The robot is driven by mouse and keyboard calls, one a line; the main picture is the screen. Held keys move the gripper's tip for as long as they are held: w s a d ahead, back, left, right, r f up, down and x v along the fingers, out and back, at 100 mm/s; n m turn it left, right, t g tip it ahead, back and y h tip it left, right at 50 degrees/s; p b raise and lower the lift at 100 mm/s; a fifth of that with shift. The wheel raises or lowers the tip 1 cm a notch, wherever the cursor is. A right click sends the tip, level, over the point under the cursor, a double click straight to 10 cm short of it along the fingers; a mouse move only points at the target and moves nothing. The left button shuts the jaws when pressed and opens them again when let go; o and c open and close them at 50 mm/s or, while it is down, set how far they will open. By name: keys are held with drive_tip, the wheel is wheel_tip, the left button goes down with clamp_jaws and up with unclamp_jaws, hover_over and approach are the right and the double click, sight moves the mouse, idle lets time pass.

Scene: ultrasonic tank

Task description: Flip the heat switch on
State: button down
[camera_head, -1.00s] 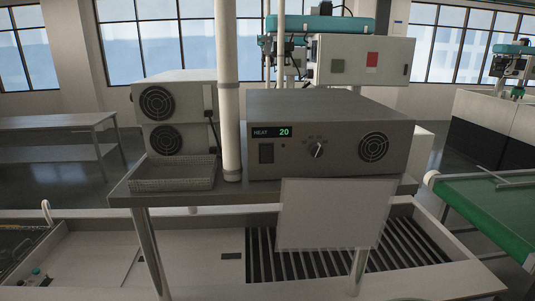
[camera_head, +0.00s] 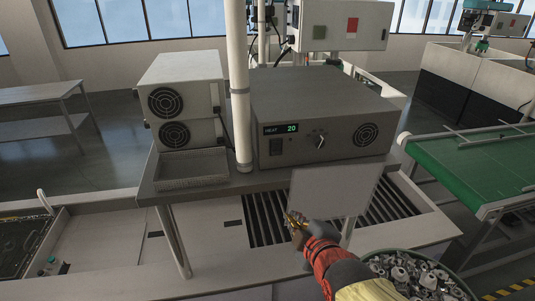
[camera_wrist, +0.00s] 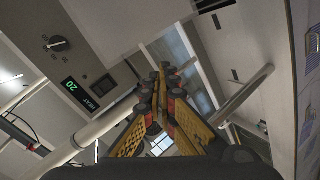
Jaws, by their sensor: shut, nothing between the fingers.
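In the wrist view the switch (camera_wrist: 104,85) shows beside the display (camera_wrist: 77,93), turned sideways. My gripper (camera_head: 292,218) is shut and empty, below and in front of the shelf, apart from the switch. Its yellow and black fingers (camera_wrist: 160,85) show together in the wrist view.
A knob (camera_head: 321,140) and a fan grille (camera_head: 366,135) sit right of the switch. A wire basket (camera_head: 192,168) and a white pole (camera_head: 240,90) stand to the left. A pale panel (camera_head: 333,190) hangs below the shelf's front edge. A bin of metal parts (camera_head: 415,275) is at lower right.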

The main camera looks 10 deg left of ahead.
sight(277, 155)
wheel_tip(277, 155, up, 8)
drive_tip(key=w+a+n+t+y, duration=0.1)
drive_tip(key=w+n+t, duration=0.1)
drive_tip(key=n, duration=0.3)
drive_tip(key=shift+w+a+t, duration=0.25)
drive_tip(key=shift+w+t, duration=0.05)
drive_tip(key=shift+t, duration=0.5)
drive_tip(key=shift+r, duration=0.1)
drive_tip(key=p+x, duration=0.2)
drive_tip(key=x, duration=1.2)
